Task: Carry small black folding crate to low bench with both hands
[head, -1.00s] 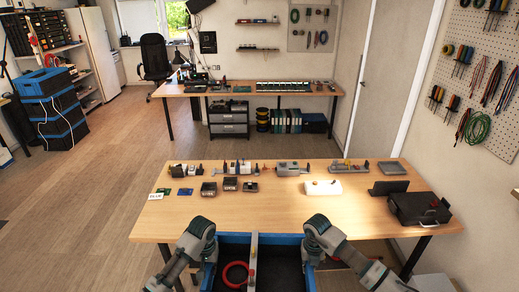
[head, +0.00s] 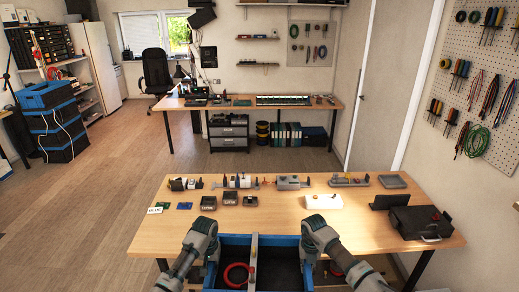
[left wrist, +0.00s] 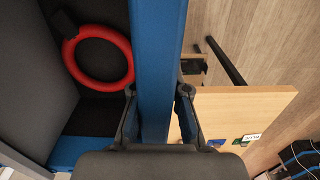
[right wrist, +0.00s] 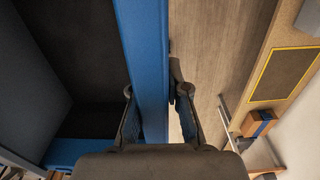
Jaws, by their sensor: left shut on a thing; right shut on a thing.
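The black folding crate with a blue rim (head: 285,240) is at the bottom of the head view, held low in front of me before the table. A grey divider runs across its inside. My left gripper (head: 211,243) is shut on its left blue rim, which also passes between the fingers in the left wrist view (left wrist: 158,60). My right gripper (head: 312,242) is shut on the opposite blue rim, also seen in the right wrist view (right wrist: 145,50). A red ring (head: 236,275) lies inside the crate. The crate's underside is hidden. I cannot identify the low bench for certain.
A wooden table (head: 270,220) with several small devices, a white box (head: 323,201) and a black case (head: 420,223) stands just beyond the crate. A wooden surface with a yellow-edged dark mat (right wrist: 285,74) shows in the right wrist view. Open floor (head: 90,200) lies to the left.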

